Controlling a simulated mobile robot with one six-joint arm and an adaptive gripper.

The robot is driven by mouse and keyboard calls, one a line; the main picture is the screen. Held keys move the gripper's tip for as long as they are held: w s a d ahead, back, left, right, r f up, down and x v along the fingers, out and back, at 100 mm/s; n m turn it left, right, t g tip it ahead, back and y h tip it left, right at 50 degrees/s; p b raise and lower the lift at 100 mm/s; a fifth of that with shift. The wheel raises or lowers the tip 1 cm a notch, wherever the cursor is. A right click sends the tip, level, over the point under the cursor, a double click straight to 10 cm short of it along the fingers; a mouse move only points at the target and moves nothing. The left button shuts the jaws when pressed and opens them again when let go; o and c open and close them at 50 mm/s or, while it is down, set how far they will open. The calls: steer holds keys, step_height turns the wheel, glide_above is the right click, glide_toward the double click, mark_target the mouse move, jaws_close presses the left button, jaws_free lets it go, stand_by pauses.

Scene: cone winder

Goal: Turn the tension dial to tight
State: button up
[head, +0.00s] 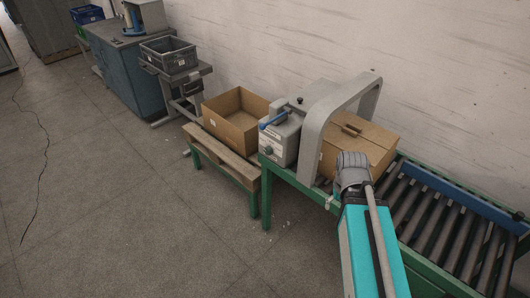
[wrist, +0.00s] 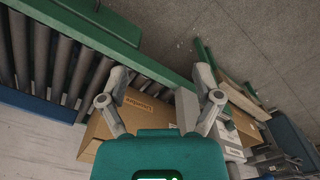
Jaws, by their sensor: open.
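No tension dial can be made out in either view. A grey-and-white machine with a blue part (head: 145,17) stands on a blue-grey cabinet (head: 125,75) at the top left of the head view. It is cut off by the frame edge, and its controls are too small to tell. My gripper (wrist: 162,75) is open and empty in the wrist view, its two fingers spread apart. It is over the conveyor area, far from that machine.
A closed cardboard box (head: 372,144) sits on the green roller conveyor (head: 450,215) by a grey arch (head: 315,125). A grey device (head: 282,138) stands beside it. An open carton (head: 236,118) and a grey crate (head: 168,55) stand further left. The floor at left is clear except for a cable.

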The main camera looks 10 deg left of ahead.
steer(key=w+a+f+n+t+h+b, duration=0.1)
steer(key=w+f+n+h+b, duration=0.4)
steer(key=w+f+b, duration=0.4)
steer(key=n+t+h+b, duration=0.6)
steer(key=n+t+b, duration=0.7)
steer(key=n+b, duration=1.05)
glide_toward(266, 152)
steer(key=s+a+m+b, duration=0.2)
steer(key=s+m, duration=0.1)
steer(key=shift+r, duration=0.2)
steer(key=x, duration=1.4)
